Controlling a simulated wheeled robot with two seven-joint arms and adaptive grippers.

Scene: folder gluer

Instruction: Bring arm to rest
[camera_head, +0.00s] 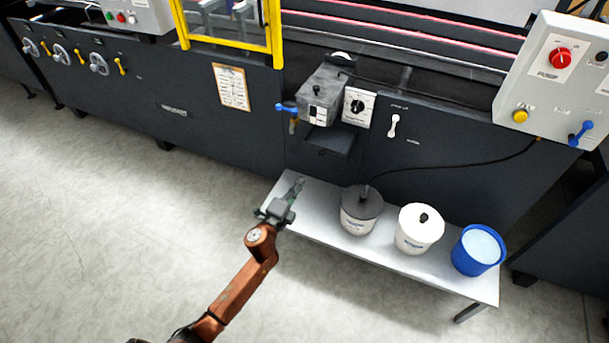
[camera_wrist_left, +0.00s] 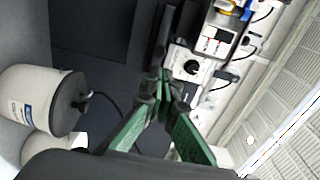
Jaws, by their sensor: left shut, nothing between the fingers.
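My left arm comes in from the lower left in the head view, brown-orange with a grey-green gripper (camera_head: 293,192). The gripper is near the left end of a white bench, left of the pots, and it points toward the dark machine. In the left wrist view its green fingers (camera_wrist_left: 163,85) come together at the tips with nothing between them. My right gripper is in neither view.
A white bench (camera_head: 322,228) holds a dark-lidded pot (camera_head: 361,209), a white pot (camera_head: 419,229) and a blue bucket (camera_head: 478,250). Behind stands the machine front with a grey glue unit (camera_head: 322,94), a dial (camera_head: 358,106) and a pump panel (camera_head: 552,80). Open floor (camera_head: 100,230) lies left.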

